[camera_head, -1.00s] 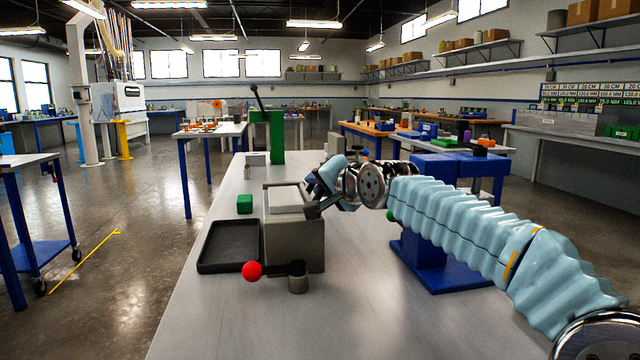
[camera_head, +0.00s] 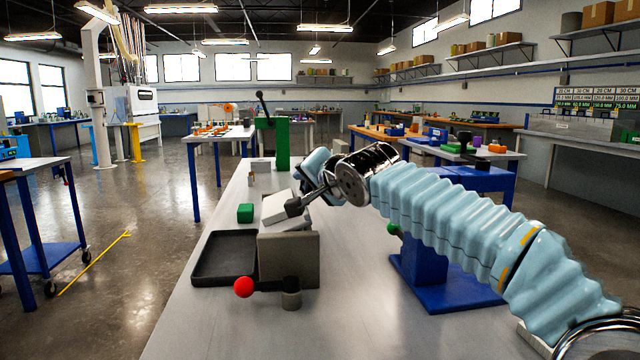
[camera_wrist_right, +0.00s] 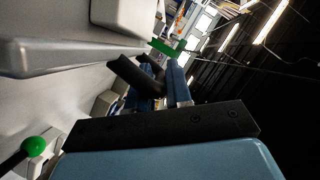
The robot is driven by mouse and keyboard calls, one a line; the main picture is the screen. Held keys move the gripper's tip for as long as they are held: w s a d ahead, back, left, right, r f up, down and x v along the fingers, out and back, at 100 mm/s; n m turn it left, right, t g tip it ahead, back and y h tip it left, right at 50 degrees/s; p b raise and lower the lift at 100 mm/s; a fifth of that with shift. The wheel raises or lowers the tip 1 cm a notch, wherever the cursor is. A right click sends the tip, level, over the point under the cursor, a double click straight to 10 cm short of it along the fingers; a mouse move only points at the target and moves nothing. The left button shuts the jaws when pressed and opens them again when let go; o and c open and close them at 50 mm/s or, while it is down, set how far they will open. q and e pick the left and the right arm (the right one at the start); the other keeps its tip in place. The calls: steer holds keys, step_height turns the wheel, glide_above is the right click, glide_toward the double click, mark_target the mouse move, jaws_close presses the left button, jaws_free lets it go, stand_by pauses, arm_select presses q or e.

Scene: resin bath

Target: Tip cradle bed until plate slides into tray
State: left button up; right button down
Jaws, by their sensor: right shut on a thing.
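The cradle (camera_head: 288,258) is a grey block on the bench in the head view. Its pale bed (camera_head: 279,208) is tilted, with the left side lower, toward the tray. I cannot clearly tell the plate from the bed. The black shallow tray (camera_head: 208,274) lies flat against the cradle's left side, and its visible floor is empty. My right gripper (camera_head: 314,184) is shut on a black handle (camera_head: 294,207) at the bed's right side. In the right wrist view, the dark handle (camera_wrist_right: 137,76) sits at the blue fingers (camera_wrist_right: 166,84). My left gripper is out of view.
A green press (camera_head: 273,142) stands at the far bench end. A blue stand (camera_head: 424,262) is right of the cradle, under my arm.

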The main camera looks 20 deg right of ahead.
steer(key=shift+a+r, duration=0.35)
steer(key=shift+a, duration=0.2)
steer(key=shift+w+a+r+b, duration=0.3)
steer(key=shift+a+r, duration=0.2)
steer(key=shift+a, duration=0.25)
steer(key=shift+w+a+r, duration=0.15)
steer(key=shift+a+r, duration=0.1)
steer(key=shift+a, duration=0.75)
steer(key=c, duration=1.1)
jaws_free()
steer(key=shift+a+n, duration=0.1)
steer(key=shift+n, duration=0.2)
steer(key=shift+b, duration=0.3)
